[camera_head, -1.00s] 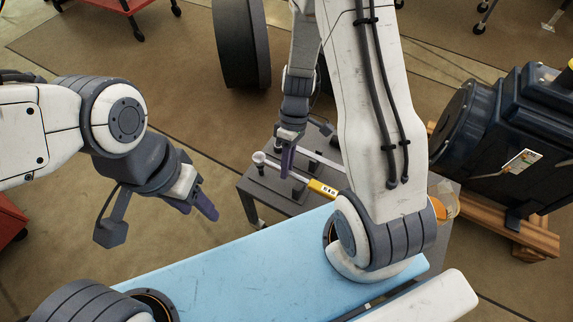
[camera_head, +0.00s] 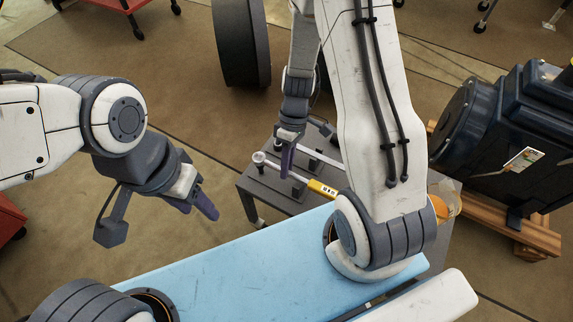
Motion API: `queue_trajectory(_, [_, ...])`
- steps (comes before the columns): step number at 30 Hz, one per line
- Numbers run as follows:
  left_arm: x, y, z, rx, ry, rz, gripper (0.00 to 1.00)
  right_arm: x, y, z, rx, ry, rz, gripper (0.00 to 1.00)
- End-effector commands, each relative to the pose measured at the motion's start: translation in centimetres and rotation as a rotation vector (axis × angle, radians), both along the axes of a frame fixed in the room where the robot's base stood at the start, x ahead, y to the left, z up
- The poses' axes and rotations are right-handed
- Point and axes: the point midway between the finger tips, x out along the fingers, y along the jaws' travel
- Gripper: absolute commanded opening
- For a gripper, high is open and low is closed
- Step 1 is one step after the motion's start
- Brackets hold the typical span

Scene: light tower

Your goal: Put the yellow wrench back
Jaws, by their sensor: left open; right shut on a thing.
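The yellow wrench (camera_head: 322,189) lies low over the small grey cart (camera_head: 258,186), its yellow grip towards the right and its thin pale shaft running left to a ring-like head. My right gripper (camera_head: 286,168) points down and is shut on the shaft, left of the yellow grip. Whether the wrench touches its dark holders cannot be told. My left gripper (camera_head: 205,203) is open and empty, left of the cart and away from it. My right arm hides the right part of the cart top.
A second pale metal tool (camera_head: 318,158) lies behind the wrench on the cart. A large dark blue motor (camera_head: 500,135) rests on wooden beams (camera_head: 530,237) at the right. A dark wheel (camera_head: 240,45) stands behind. An orange object (camera_head: 440,205) is at the cart's right.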

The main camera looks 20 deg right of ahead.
Motion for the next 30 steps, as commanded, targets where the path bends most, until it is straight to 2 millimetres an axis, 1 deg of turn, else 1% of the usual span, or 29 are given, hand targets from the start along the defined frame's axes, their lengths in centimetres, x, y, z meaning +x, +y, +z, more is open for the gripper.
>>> queue_trajectory(1, [0.0,0.0,-0.3,0.0,0.0,0.0,0.5,0.0,0.0,-0.4,0.0,0.0,0.0,0.0])
queue_trajectory(13, [0.0,0.0,-1.5,0.0,0.0,0.0,0.5,0.0,0.0,-1.8,0.001,0.001,0.0,0.0])
queue_trajectory(14, [0.0,0.0,-1.4,0.0,0.0,0.0,0.5,0.0,0.0,-1.7,0.001,0.001,0.0,0.28])
queue_trajectory(15, [0.0,0.0,-1.3,0.0,0.0,0.0,0.5,0.0,0.0,-1.7,0.0,0.0,0.0,0.43])
queue_trajectory(16, [0.0,0.0,-1.3,0.0,0.0,0.0,0.5,0.0,0.0,-1.7,0.0,0.0,0.0,0.55])
queue_trajectory(26, [0.0,0.0,-1.2,0.0,0.0,0.0,0.5,0.0,0.0,-1.6,0.0,0.0,0.0,0.55])
queue_trajectory(29, [0.0,0.0,-0.8,0.0,0.0,0.0,0.5,0.3,-0.2,-0.7,0.0,-0.002,-0.001,0.55])
queue_trajectory(30, [0.0,0.0,-0.5,0.0,0.0,0.0,0.5,0.5,-0.3,-0.1,0.0,-0.002,-0.001,0.55])
